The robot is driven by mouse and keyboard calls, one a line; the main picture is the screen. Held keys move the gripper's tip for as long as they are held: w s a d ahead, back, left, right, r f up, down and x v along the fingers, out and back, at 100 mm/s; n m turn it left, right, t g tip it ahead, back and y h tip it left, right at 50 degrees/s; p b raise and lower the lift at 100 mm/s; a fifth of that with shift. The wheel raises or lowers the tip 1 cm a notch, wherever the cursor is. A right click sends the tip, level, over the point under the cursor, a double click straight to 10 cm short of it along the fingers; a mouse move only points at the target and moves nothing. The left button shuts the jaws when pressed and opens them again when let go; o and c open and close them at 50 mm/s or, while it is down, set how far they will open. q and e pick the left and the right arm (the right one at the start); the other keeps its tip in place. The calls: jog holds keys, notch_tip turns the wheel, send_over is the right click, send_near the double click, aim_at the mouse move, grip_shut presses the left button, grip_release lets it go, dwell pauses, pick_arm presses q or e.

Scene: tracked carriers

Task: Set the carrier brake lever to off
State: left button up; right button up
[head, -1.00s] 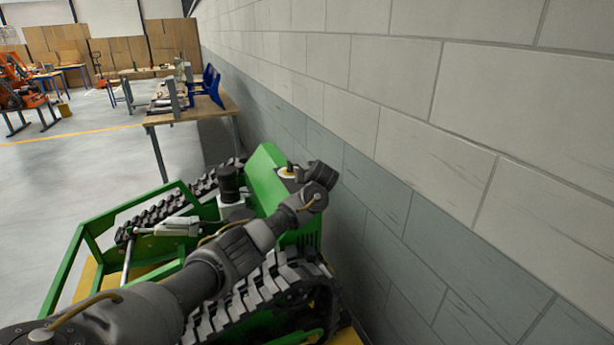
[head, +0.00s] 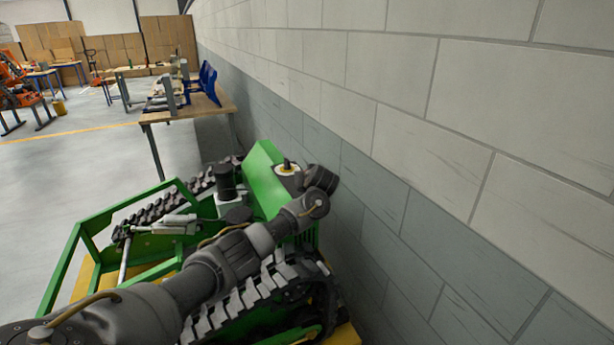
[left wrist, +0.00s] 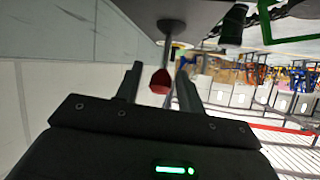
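The green tracked carrier (head: 268,185) stands beside the wall in the head view. My left arm reaches across it, with the wrist at its far right side; the fingers are hidden there. In the left wrist view a red knob (left wrist: 160,82) sits on the end of a grey rod (left wrist: 170,35) that comes from a grey surface; it looks like the brake lever. My left gripper (left wrist: 158,75) is open, with one finger on each side of the red knob. A small gap shows on the left; contact on the right is unclear. My right gripper is in neither view.
A grey block wall (head: 400,200) runs close along the carrier's right side, leaving little room for my wrist. A black switch with a yellow ring (head: 287,166) is on top of the carrier. A wooden table (head: 190,108) stands beyond it. Open floor lies to the left.

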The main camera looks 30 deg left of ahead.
pick_arm(q)
jog(key=shift+o, duration=0.5)
jog(key=shift+a+r, duration=0.15)
jog(key=shift+r, duration=0.05)
jog(key=shift+s+r, duration=0.15)
jog(key=b+v, duration=0.1)
jog(key=v, duration=0.9)
jog(key=shift+d, duration=0.25)
